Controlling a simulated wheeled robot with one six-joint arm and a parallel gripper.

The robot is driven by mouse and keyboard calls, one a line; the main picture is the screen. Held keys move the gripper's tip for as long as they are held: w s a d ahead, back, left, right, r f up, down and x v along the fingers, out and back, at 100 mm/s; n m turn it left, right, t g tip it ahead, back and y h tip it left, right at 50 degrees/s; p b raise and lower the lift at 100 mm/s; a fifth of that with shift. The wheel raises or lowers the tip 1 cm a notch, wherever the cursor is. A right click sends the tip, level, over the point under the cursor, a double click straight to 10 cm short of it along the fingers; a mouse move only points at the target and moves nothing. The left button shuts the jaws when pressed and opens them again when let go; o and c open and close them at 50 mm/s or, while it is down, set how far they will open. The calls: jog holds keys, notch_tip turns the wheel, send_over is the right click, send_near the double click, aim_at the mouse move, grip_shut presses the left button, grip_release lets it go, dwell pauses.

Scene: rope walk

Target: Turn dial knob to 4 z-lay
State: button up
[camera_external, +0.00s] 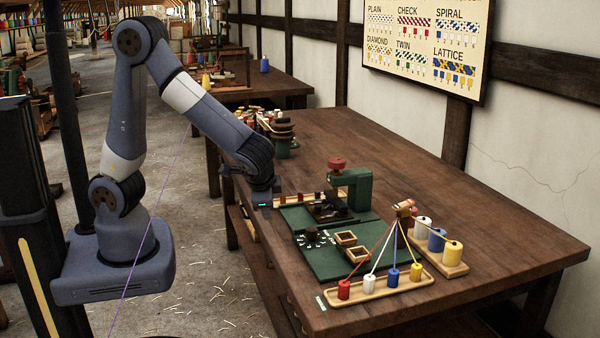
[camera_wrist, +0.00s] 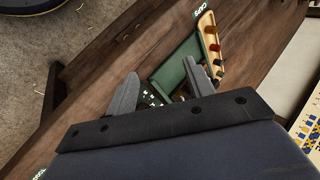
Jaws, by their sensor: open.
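The dial knob (camera_external: 311,233) is a small dark knob on a green board (camera_external: 308,265) at the table's near side, with white marks around it. Which mark it points to is too small to read. My gripper (camera_external: 275,200) is apart from the knob, above and left of it in the external view, by the table's left edge. In the wrist view my gripper (camera_wrist: 163,86) shows two grey fingers spread apart with nothing between them. The green board (camera_wrist: 180,66) lies beyond the fingers there, with white marks beside the left finger; the knob is not clearly visible.
A green press with a red knob (camera_external: 352,185) stands behind the dial board. A rack of coloured spools (camera_external: 382,290) with cords is at the front right. The table's right rear is clear.

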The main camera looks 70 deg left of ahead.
jog(key=w+d+r+n+g+h+p, duration=0.25)
jog(key=w+n, duration=0.35)
jog(key=n, duration=0.7)
jog(key=r+n+h+p, duration=0.15)
jog(key=n+h, duration=0.25)
jog(key=n, duration=0.6)
send_over(312, 229)
jog(key=shift+g, duration=0.25)
notch_tip(312, 229, down, 10)
jog(key=shift+a+f, duration=0.1)
jog(key=shift+f, duration=0.1)
jog(key=shift+c, duration=0.4)
jog(key=c, duration=0.9)
